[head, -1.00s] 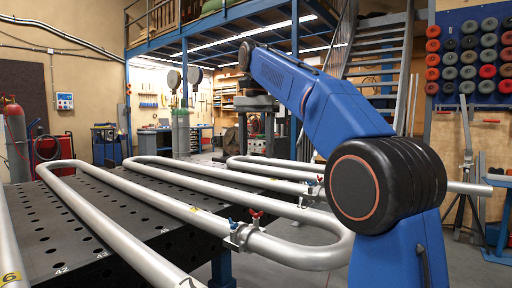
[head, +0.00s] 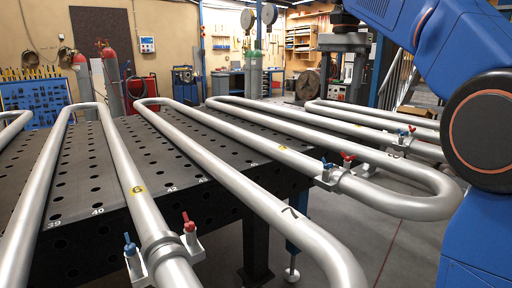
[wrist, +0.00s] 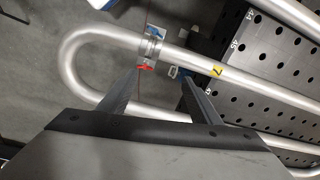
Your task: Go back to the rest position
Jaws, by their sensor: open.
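My gripper (wrist: 155,88) shows in the wrist view with its two fingers apart and nothing between them. Beyond the fingertips is a bend of silver pipe (wrist: 82,62) with a clamp that has a red handle. I cannot tell how far the fingers are from it. In the head view my blue arm is at the right edge, and the gripper itself is out of the frame. The serpentine pipe coil (head: 225,175) lies over a dark perforated table (head: 85,195).
A clamp with blue and red handles (head: 160,250) holds the pipe at the front, and another clamp (head: 335,172) sits farther right. Pipe bends stick out past the table edge over grey floor (head: 385,250). Gas cylinders (head: 108,82) stand at the back left.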

